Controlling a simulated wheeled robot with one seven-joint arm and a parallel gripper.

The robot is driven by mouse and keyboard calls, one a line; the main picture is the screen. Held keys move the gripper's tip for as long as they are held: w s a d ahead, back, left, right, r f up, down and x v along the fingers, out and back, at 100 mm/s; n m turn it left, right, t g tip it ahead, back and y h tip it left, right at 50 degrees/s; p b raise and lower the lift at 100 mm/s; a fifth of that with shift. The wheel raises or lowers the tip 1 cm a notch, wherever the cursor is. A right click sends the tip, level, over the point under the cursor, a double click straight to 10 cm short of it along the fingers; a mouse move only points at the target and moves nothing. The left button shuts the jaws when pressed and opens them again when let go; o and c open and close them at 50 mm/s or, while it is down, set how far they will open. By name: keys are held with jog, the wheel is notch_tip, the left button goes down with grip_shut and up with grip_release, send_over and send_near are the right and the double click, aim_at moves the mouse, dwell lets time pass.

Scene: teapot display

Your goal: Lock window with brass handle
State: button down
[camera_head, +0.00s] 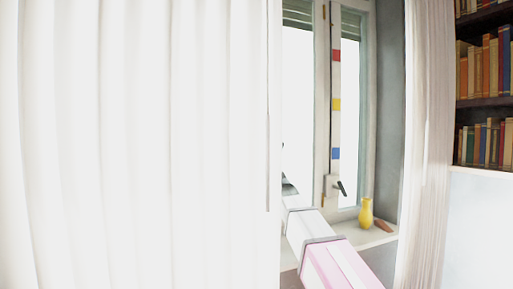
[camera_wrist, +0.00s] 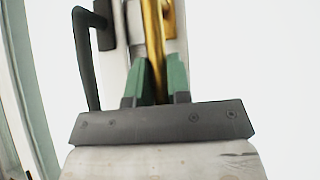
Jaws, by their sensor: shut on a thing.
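The brass handle (camera_wrist: 154,40) runs upright in the wrist view, on a pale window frame. My gripper (camera_wrist: 156,78) has its green fingers on either side of the brass handle's lower part and is shut on it. A black handle (camera_wrist: 88,60) stands to the left of it, apart from the fingers. In the head view the window (camera_head: 298,100) shows behind the curtain's edge, and a dark handle (camera_head: 341,187) sits on its frame. My gripper (camera_head: 288,186) is mostly hidden by the curtain there, and I cannot make out the brass handle's grip.
A white curtain (camera_head: 140,140) covers the left half of the head view; another curtain (camera_head: 428,140) hangs at right. A yellow vase (camera_head: 366,212) and a small brown object (camera_head: 383,226) are on the sill, right of my arm. A bookshelf (camera_head: 485,100) is at far right.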

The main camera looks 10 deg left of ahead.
jog(key=shift+s+a+m+t+h, duration=0.1)
jog(key=shift+a+m+t+h, duration=0.05)
jog(key=shift+m+t+h, duration=0.4)
jog(key=c, duration=1.1)
grip_release()
jog(key=shift+y, duration=0.25)
jog(key=shift+s+f, duration=0.1)
jog(key=v, duration=1)
jog(key=shift+s+d, duration=0.2)
jog(key=shift+f, duration=0.15)
